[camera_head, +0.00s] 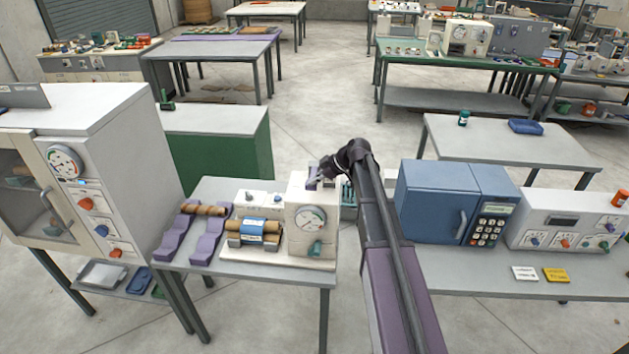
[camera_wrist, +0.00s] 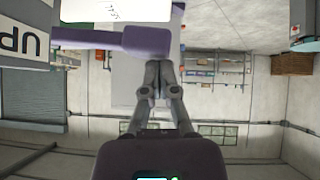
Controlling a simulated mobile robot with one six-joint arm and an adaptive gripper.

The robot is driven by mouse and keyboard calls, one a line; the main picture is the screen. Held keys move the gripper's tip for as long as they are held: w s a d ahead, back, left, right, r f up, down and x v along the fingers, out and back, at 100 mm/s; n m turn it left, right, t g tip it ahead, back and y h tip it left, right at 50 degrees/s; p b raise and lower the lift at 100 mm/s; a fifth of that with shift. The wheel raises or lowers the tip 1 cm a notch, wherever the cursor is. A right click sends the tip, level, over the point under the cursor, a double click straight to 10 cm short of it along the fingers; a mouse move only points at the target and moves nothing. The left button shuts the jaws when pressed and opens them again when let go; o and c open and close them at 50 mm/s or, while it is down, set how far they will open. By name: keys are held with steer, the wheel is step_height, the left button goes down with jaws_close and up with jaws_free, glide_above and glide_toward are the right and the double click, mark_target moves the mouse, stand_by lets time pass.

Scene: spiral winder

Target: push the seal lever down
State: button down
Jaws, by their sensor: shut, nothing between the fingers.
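The purple seal lever (camera_head: 312,177) stands at the top of the winder's pale housing (camera_head: 297,192) in the head view. In the wrist view the lever (camera_wrist: 95,38) runs across the upper left and ends in a thicker purple block. My gripper (camera_head: 326,172) is at the top right of the housing, close beside the lever; its fingertips are hard to make out there. In the wrist view my gripper (camera_wrist: 166,66) is shut and empty, with its tips at the lever's block end. I cannot tell whether they touch it.
The winder's dial (camera_head: 311,219) faces front, with a brown roll with a blue band (camera_head: 259,229) to its left. Purple cradles (camera_head: 206,243) stand farther left. A blue cabinet (camera_head: 432,205) stands right of my arm. In the wrist view a sign reading UP (camera_wrist: 25,45) appears upside down.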

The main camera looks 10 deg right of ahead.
steer(key=shift+s+r+p, duration=0.1)
steer(key=shift+r+p, duration=0.25)
steer(key=shift+r, duration=0.35)
steer(key=p+v, duration=0.6)
steer(key=v, duration=0.3)
steer(key=shift+s+d, duration=0.25)
steer(key=shift+s, duration=0.05)
steer(key=s+a+f+m+g+h+b, duration=0.1)
steer(key=s+a+f+m+h+b, duration=0.2)
steer(key=s+f+m+b, duration=0.4)
steer(key=s+a+f+m+g+h+b, duration=0.2)
steer(key=s+a+f+m+h+b, duration=0.2)
steer(key=s+f+b, duration=0.9)
steer(key=s+f+m+h, duration=0.1)
steer(key=s+f+m, duration=0.2)
steer(key=s+f, duration=0.1)
steer(key=shift+f+m, duration=0.4)
steer(key=shift+f, duration=0.45)
